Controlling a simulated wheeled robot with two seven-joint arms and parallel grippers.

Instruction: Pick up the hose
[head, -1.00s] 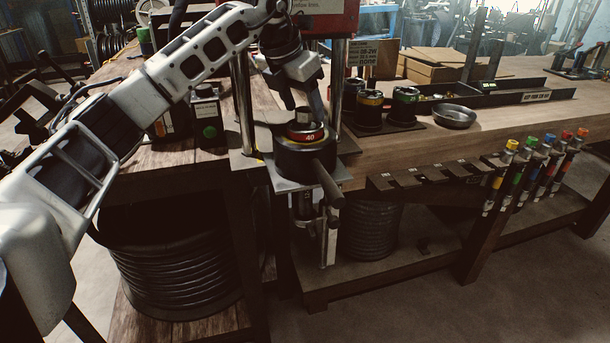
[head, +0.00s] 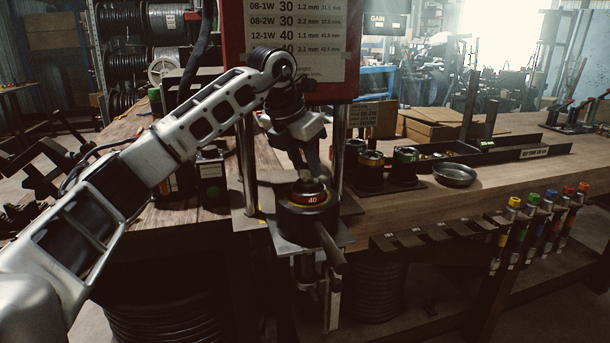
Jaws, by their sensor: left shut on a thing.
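Several short hoses (head: 531,232) with coloured tops hang upright in a row on the bench's front at the right. My left gripper (head: 308,172) is over the crimper (head: 306,217), far to the left of these hoses. Its fingers point down and are shut on the red-banded die marked 40 (head: 309,198), which sits at the crimper's top opening. The fingertips are partly hidden, so their exact contact is unclear. Dark coiled hose (head: 165,318) lies below the bench at the left. My right gripper is out of view.
Other dies (head: 370,172) stand on a dark mat right of the crimper, beside a round metal dish (head: 454,175). A red panel with a size chart (head: 298,40) rises behind the crimper between metal posts. A dark handle (head: 329,243) sticks out in front.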

